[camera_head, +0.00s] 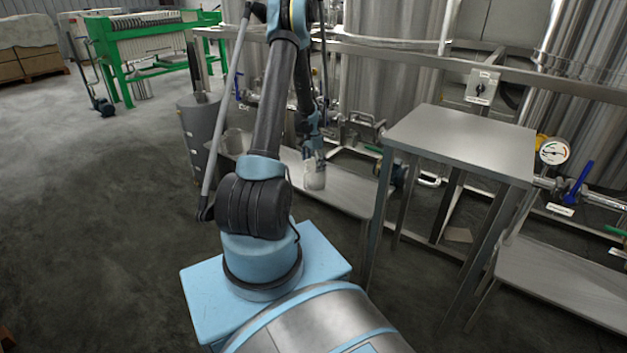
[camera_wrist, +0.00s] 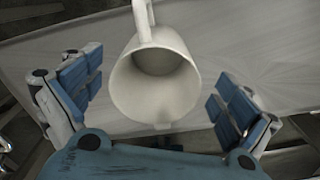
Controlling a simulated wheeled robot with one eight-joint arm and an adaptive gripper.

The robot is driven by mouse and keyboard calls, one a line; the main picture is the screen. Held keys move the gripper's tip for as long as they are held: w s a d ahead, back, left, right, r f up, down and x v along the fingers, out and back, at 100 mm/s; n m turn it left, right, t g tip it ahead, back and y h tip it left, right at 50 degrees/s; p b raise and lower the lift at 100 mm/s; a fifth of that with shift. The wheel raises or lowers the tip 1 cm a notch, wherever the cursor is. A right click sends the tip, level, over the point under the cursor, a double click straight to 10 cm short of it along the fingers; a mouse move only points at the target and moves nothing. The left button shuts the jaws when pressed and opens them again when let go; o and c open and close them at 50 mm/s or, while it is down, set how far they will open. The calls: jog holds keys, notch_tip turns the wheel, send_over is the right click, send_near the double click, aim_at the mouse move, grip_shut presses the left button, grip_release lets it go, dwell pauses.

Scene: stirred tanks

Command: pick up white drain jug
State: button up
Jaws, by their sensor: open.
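The white drain jug (camera_wrist: 152,92) fills the middle of the wrist view, with its open mouth facing the camera and its handle at the top of the picture. In the head view the jug (camera_head: 315,177) shows small, just below my gripper (camera_head: 314,152), over the low steel shelf (camera_head: 350,181). In the wrist view my gripper (camera_wrist: 158,97) is open, with one blue-padded finger on each side of the jug. Gaps show between both fingers and the jug's walls. The jug's base is hidden.
A grey translucent vessel (camera_head: 236,141) stands at the left end of the low shelf. A taller steel table (camera_head: 462,140) stands to the right of the jug. Pipes, a gauge (camera_head: 554,151) and a blue-handled valve (camera_head: 579,182) lie further right. Open floor is at left.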

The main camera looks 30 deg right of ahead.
aim_at(313, 172)
jog(key=shift+s+f, duration=0.1)
jog(key=shift+f, duration=2.5)
jog(key=c, duration=1.2)
